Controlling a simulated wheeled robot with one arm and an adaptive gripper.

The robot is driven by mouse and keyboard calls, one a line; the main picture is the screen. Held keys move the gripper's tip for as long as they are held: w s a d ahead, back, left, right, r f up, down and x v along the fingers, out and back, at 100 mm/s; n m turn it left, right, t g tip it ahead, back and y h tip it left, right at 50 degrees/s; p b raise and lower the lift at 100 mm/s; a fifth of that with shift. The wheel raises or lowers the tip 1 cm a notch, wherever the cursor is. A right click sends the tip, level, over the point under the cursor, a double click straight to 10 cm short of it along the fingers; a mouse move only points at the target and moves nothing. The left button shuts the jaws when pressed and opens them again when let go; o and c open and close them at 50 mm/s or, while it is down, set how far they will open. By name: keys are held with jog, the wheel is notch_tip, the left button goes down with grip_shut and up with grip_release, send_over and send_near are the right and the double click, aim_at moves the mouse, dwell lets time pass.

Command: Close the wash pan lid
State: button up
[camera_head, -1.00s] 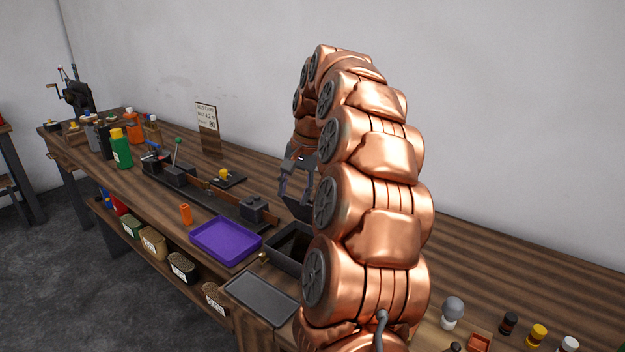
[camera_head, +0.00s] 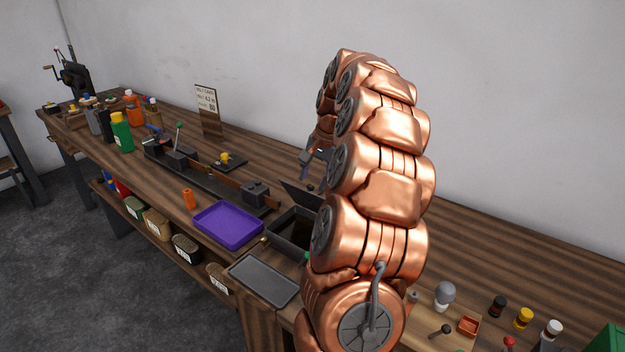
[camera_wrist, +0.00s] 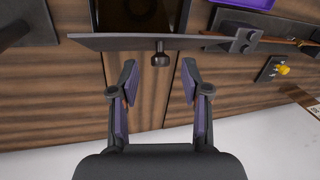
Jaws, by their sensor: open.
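The wash pan (camera_head: 280,238) is a dark open box on the bench, partly hidden by my arm. Its dark lid (camera_head: 300,195) stands raised at the pan's wall side. In the wrist view the lid (camera_wrist: 105,43) shows nearly edge-on, with a dark knob (camera_wrist: 160,59) on the face toward me. My gripper (camera_wrist: 157,75) is open and empty, its two fingers on either side of the knob's line and just short of it, apart from the lid. In the head view my gripper (camera_head: 314,160) is above and behind the lid, partly hidden by my arm.
A purple tray (camera_head: 229,224) and a flat grey tray (camera_head: 264,279) lie beside the pan. A black block (camera_head: 255,192) and an orange cylinder (camera_head: 189,198) are to the left. Bottles stand farther left and small jars at the right. The wall is behind the bench.

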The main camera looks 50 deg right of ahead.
jog(key=shift+x, duration=1)
grip_shut()
